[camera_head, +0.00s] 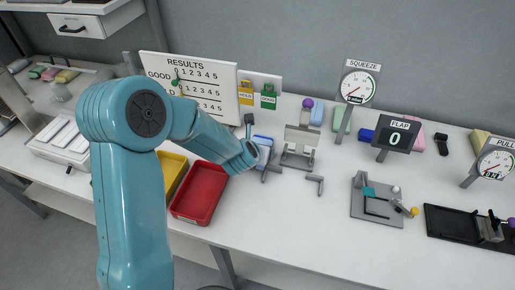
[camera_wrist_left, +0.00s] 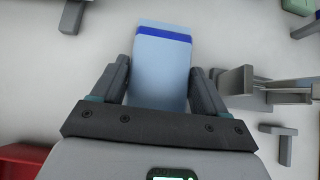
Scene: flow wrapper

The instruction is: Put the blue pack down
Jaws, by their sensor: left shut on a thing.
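The blue pack (camera_wrist_left: 160,72) is light blue with a dark blue band near its far end. In the left wrist view it lies lengthwise between the fingers of my left gripper (camera_wrist_left: 160,88), which is shut on it. In the head view the blue pack (camera_head: 264,142) shows just beyond the end of my left arm, which hides part of it and of the gripper. I cannot tell whether the pack touches the white table. My right gripper is in neither view.
A red tray (camera_head: 201,191) and a yellow tray (camera_head: 172,172) stand left of the gripper. A grey metal fixture (camera_head: 300,145) is close on its right. The results board (camera_head: 195,85) stands behind. The white table (camera_head: 275,220) is clear in front.

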